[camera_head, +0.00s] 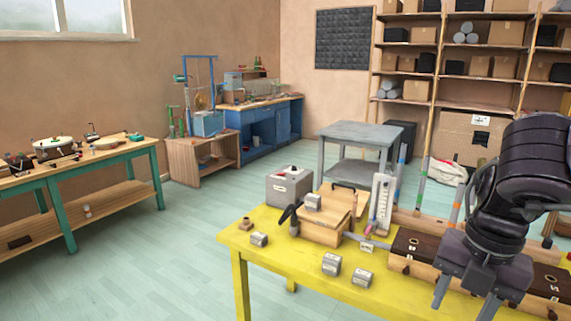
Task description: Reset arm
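My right arm comes in from the right edge, dark and bulky. Its gripper (465,299) points down over the front right of the yellow table (262,250). Its two fingers are spread apart, with nothing visible between them. Behind and below it lie dark-topped wooden boxes (414,245), partly hidden by the arm. Whether the fingers touch a box cannot be told. My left arm and gripper are not in view.
On the table are small grey blocks (332,264), a wooden box (322,228) with a dark clamp-like handle, a grey case (289,186) and upright coloured rods (457,201). A grey side table (361,133) stands behind.

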